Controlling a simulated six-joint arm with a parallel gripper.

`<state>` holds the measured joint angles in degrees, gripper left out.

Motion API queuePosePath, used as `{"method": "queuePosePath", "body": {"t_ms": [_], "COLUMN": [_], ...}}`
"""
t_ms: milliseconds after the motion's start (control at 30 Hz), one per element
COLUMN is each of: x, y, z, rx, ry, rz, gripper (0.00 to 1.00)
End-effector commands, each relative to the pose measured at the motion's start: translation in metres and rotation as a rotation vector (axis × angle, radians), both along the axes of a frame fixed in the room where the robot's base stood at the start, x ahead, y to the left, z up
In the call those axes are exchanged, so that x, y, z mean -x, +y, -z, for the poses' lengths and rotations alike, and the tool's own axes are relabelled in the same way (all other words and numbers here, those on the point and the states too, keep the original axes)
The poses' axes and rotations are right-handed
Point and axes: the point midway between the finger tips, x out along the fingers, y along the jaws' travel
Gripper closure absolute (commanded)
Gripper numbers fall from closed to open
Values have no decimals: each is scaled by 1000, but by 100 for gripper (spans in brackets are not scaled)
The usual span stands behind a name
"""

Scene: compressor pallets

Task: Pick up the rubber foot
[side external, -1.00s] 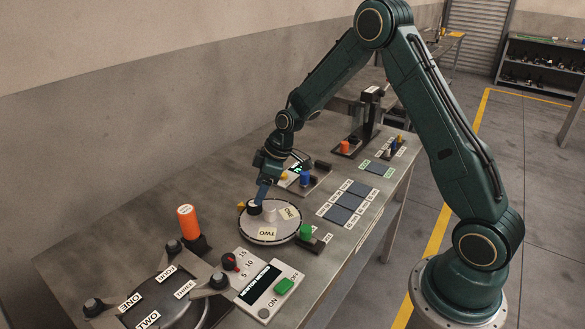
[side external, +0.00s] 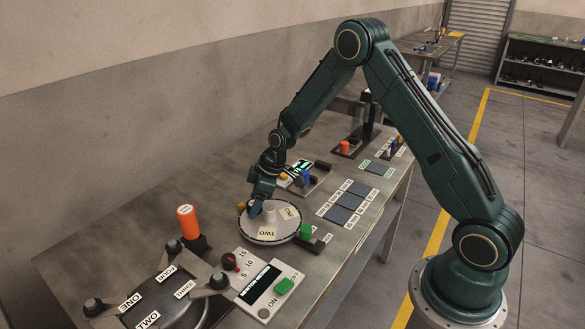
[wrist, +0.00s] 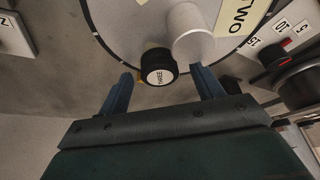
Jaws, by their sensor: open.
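The rubber foot (wrist: 159,68) is a short black cylinder with a round white label reading THREE. In the wrist view it sits at the rim of the round grey plate (wrist: 125,30), beside a pale central post (wrist: 187,30). My gripper (wrist: 164,78) is open, with one blue finger on each side of the foot and gaps between. In the side view my gripper (side external: 255,208) is low over the left edge of the plate (side external: 268,239) and hides the foot. I cannot tell whether the fingertips reach down around it.
A green knob (side external: 305,231) stands at the plate's right edge. An orange cylinder (side external: 187,224) stands to the left. A control box (side external: 262,284) and a round fixture with black knobs (side external: 173,247) are in front. Dark pads (side external: 349,201) lie to the right.

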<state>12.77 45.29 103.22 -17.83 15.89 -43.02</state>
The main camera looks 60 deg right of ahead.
Motion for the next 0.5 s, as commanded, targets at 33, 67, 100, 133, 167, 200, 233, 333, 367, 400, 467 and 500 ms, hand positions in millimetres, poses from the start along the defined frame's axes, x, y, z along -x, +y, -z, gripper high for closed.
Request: {"method": "queuePosePath", "body": {"t_ms": [33, 67, 100, 133, 167, 200, 233, 333, 367, 400, 467, 500], "x": [0, 0, 0, 0, 0, 0, 0, 0, 0, 0, 0, 0], "y": [0, 0, 0, 0, 0, 0, 0, 0, 0, 0, 0, 0], "z": [0, 0, 0, 0, 0, 0, 0, 0, 0, 0, 0, 0], "rx": [0, 0, 0, 0, 0, 0, 0, 0, 0, 0, 0, 0], "ry": [0, 0, 0, 0, 0, 0, 0, 0, 0, 0, 0, 0], "rz": [0, 0, 0, 0, 0, 0, 0, 0, 0, 0, 0, 0], "gripper": [34, 34, 34, 34, 34, 36, 42, 62, 67, 75, 82, 83]}}
